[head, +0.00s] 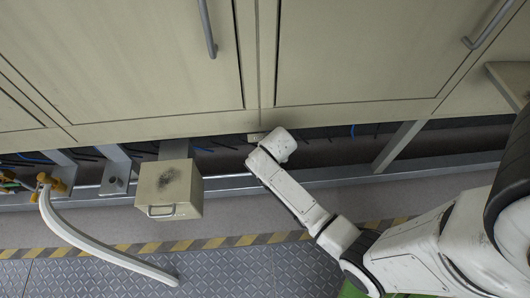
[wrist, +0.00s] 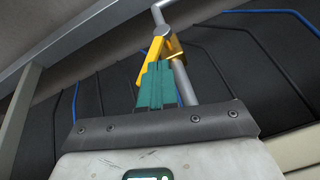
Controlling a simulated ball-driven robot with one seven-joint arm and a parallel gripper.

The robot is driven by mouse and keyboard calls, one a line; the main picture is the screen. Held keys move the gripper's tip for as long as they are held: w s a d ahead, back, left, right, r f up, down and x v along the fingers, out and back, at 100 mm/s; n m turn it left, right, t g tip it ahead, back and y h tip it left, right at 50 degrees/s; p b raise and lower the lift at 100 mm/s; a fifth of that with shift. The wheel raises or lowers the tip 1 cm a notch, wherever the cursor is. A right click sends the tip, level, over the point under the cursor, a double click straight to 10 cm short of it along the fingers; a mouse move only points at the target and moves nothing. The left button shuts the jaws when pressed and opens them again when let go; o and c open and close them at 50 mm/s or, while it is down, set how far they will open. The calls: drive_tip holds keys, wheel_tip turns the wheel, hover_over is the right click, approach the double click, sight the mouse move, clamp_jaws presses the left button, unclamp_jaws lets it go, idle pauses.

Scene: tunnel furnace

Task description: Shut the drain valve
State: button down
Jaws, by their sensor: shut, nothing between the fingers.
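In the wrist view, my gripper (wrist: 157,75) shows as teal fingers shut together with nothing between them. A valve with a yellow lever (wrist: 158,48) and a brass body (wrist: 175,47) sits on a grey pipe (wrist: 183,82) just beyond the fingertips. The lever slants close along the pipe, partly behind the fingers. I cannot tell whether the fingers touch it. In the head view, my arm reaches under the cabinet front and my gripper cannot be made out. A brass-coloured fitting (head: 57,184) with a pale hose (head: 93,244) shows at the left; I cannot tell whether it is the same valve.
A beige box with a handle (head: 172,190) hangs below the furnace front (head: 150,70), left of my arm. A metal rail (head: 330,173) and slanted legs (head: 398,146) run under the furnace. Blue cables (wrist: 278,15) pass behind the valve. Striped tape (head: 200,243) marks the floor.

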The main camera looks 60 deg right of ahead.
drive_tip(key=s+d+f+m+t+y+b, duration=0.1)
drive_tip(key=s+d+f+t+y, duration=0.2)
drive_tip(key=s+f+t, duration=0.2)
drive_tip(key=shift+d+f+y+b, duration=0.25)
drive_tip(key=shift+d+y+b, duration=0.05)
drive_tip(key=shift+d+y, duration=0.1)
idle(0.4)
drive_tip(key=shift+s+f, duration=0.2)
drive_tip(key=shift+f, duration=0.05)
idle(0.4)
drive_tip(key=shift+r, duration=0.1)
